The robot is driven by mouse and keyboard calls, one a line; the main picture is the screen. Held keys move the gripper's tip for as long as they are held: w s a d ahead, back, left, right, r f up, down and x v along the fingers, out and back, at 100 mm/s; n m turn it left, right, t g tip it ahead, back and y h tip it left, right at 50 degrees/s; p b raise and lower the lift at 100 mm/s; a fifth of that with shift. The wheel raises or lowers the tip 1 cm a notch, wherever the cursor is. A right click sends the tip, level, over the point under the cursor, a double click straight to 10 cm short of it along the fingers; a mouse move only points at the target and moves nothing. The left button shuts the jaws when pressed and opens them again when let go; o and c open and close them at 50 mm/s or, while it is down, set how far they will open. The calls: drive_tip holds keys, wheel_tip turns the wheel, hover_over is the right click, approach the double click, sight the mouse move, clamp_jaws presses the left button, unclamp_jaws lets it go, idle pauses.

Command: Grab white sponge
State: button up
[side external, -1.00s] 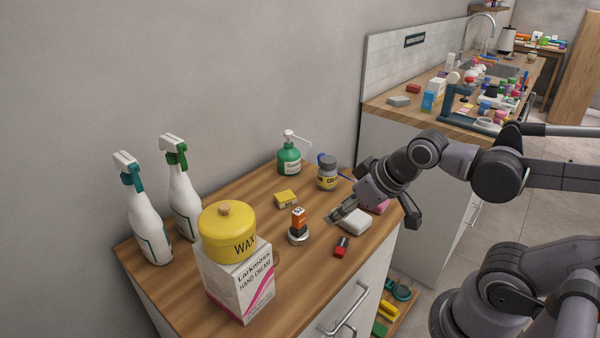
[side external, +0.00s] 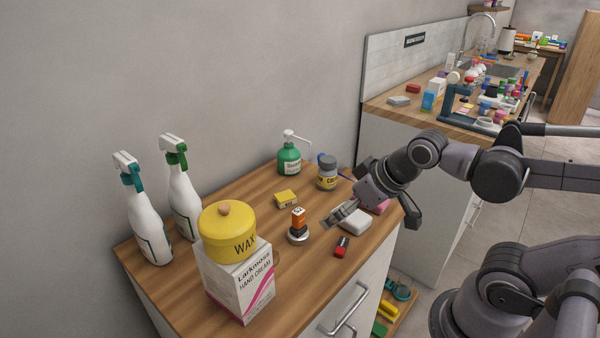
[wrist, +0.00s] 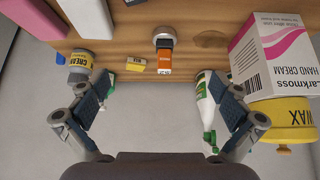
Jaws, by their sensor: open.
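The white sponge (side external: 355,222) lies flat on the wooden counter, close to its right edge in the side view. In the wrist view a white block at the top edge, likely the sponge (wrist: 88,14), is partly cut off by the frame. I cannot tell from the side view whether a finger touches the sponge.
A pink block (side external: 380,207) lies behind the sponge. A red and black item (side external: 341,247) lies in front. An orange-black stamp (side external: 298,227), a yellow box (side external: 286,198), a cream jar (side external: 327,174) and a green pump bottle (side external: 289,160) stand around. A wax tin sits on a hand cream box (side external: 240,288).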

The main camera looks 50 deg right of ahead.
drive_tip(key=n, duration=0.1)
drive_tip(key=n+g, duration=0.7)
drive_tip(key=n, duration=0.9)
hover_over(351, 218)
drive_tip(key=d, duration=0.2)
drive_tip(key=shift+w+a+f, duration=0.1)
drive_tip(key=shift+w+f, duration=0.05)
drive_tip(key=shift+f, duration=1.7)
drive_tip(key=shift+w+a+f, duration=0.1)
drive_tip(key=shift+w+f, duration=0.05)
drive_tip(key=shift+f, duration=1.7)
drive_tip(key=shift+w+f, duration=0.15)
drive_tip(key=shift+f, duration=1.7)
drive_tip(key=c, duration=0.6)
